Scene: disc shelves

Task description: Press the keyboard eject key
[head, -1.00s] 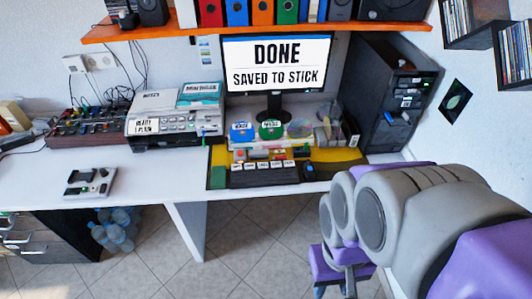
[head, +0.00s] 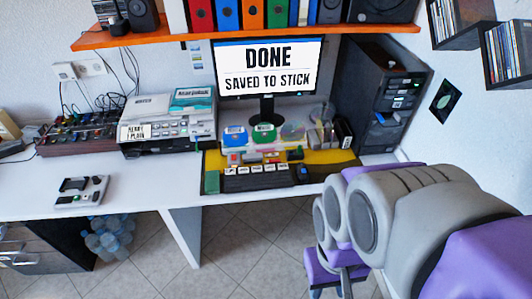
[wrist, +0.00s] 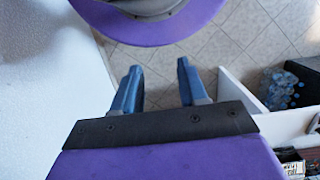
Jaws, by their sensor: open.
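The black keyboard (head: 257,183) lies on the yellow and black mat at the desk's front edge, below the monitor. A row of white labelled keys (head: 257,169) runs along its back; the lettering is too small to read, so I cannot tell which is the eject key. The monitor (head: 268,68) reads "DONE, SAVED TO STICK". My gripper (wrist: 160,68) is open and empty in the wrist view, its two blue fingers apart over the tiled floor, with no keyboard in that view. In the head view I cannot make out its fingers; my purple and grey arm fills the lower right.
Blue and green labelled boxes (head: 264,134) stand behind the keyboard, and a mouse (head: 303,173) sits right of it. A printer (head: 170,118) stands to the left. A grey device (head: 82,191) lies at the desk's front left. The desk between them is clear. A dark tower (head: 378,95) stands right.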

